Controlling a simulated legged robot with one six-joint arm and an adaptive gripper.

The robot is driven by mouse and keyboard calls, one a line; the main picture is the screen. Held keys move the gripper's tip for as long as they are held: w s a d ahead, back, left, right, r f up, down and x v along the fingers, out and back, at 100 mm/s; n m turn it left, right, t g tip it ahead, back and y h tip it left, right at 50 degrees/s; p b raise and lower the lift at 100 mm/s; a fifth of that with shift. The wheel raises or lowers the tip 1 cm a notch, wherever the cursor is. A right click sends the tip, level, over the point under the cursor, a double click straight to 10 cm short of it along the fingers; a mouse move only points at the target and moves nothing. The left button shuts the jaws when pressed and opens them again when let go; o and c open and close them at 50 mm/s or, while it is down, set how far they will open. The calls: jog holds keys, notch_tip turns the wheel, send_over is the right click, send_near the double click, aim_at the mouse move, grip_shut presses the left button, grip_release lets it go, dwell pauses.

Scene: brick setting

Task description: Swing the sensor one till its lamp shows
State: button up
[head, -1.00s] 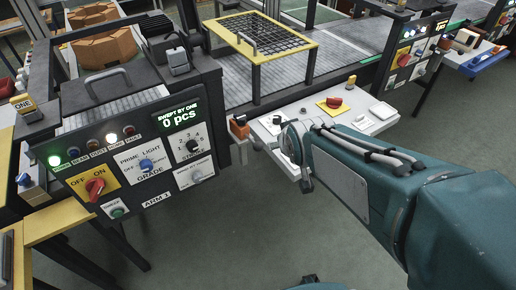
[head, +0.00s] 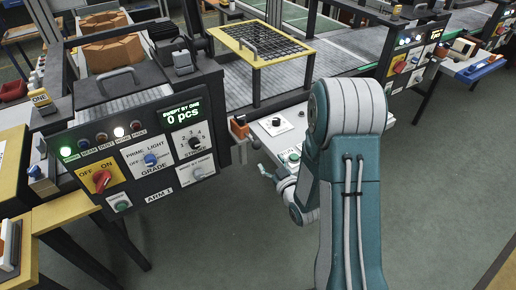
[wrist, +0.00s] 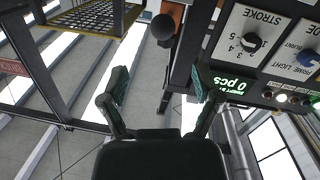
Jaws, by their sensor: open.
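A small orange block (head: 239,126) sits just past the panel's right edge. It also shows at the top of the wrist view (wrist: 177,11), with a black ball knob (wrist: 163,28) by it. I cannot tell for sure which part is the sensor. On the ARM 1 panel (head: 150,190), the green lamp (head: 68,152) and a white lamp (head: 119,132) are lit; the BEAM lamp (head: 84,145) looks dark. My gripper (wrist: 160,85) is open and empty, short of the knob.
The panel display (head: 181,115) reads 0 pcs. A yellow-framed mesh guard (head: 262,42) stands over the conveyor. Grey floor (head: 230,235) is clear in front.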

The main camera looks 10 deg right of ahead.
aim_at(259, 148)
jog(key=shift+t, duration=0.3)
jog(key=x, duration=0.6)
jog(key=f+x, duration=0.1)
jog(key=x, duration=0.3)
jog(key=shift+a, duration=0.2)
jog(key=shift+s, duration=0.1)
jog(key=shift+c, duration=0.3)
jog(key=shift+r, duration=0.1)
grip_shut()
